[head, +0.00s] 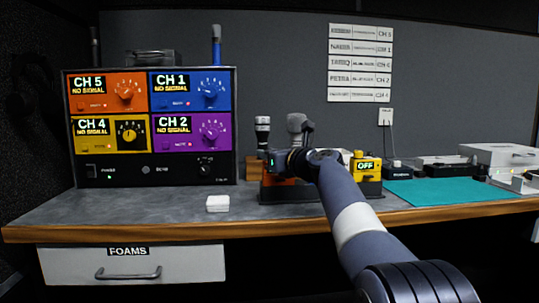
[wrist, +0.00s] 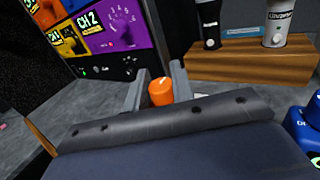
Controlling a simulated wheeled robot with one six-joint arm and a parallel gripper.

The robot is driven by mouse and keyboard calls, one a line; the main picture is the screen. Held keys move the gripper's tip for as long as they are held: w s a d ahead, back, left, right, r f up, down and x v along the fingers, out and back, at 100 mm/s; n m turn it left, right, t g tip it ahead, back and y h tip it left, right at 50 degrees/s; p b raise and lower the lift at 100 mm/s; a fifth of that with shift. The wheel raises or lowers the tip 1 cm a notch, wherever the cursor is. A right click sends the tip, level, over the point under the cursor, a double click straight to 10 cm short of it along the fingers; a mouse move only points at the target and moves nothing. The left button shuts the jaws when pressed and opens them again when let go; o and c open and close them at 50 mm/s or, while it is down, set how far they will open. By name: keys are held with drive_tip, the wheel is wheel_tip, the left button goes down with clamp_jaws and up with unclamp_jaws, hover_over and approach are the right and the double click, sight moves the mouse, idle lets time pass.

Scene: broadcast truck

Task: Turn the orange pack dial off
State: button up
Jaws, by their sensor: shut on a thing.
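The orange pack (head: 279,182) stands at the left end of a dark rack (head: 310,194) on the desk, mostly hidden behind my arm in the head view. My gripper (head: 268,160) reaches down over it. In the wrist view the orange dial (wrist: 160,92) stands between the two fingers of my gripper (wrist: 160,76), and they are shut on it. A pale mark shows on the dial's top. The pack's body and display are hidden in the wrist view, so I cannot read its setting.
A yellow pack (head: 366,166) reading OFF is at the rack's right end. A blue pack (wrist: 306,127) is at the wrist view's right edge. Microphones stand in a wooden block (wrist: 250,60) behind.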

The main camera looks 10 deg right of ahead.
drive_tip(key=o, duration=1)
drive_tip(key=v, duration=1)
drive_tip(key=shift+s+d+p, duration=0.15)
drive_tip(key=shift+s+p, duration=0.15)
drive_tip(key=shift+p, duration=0.1)
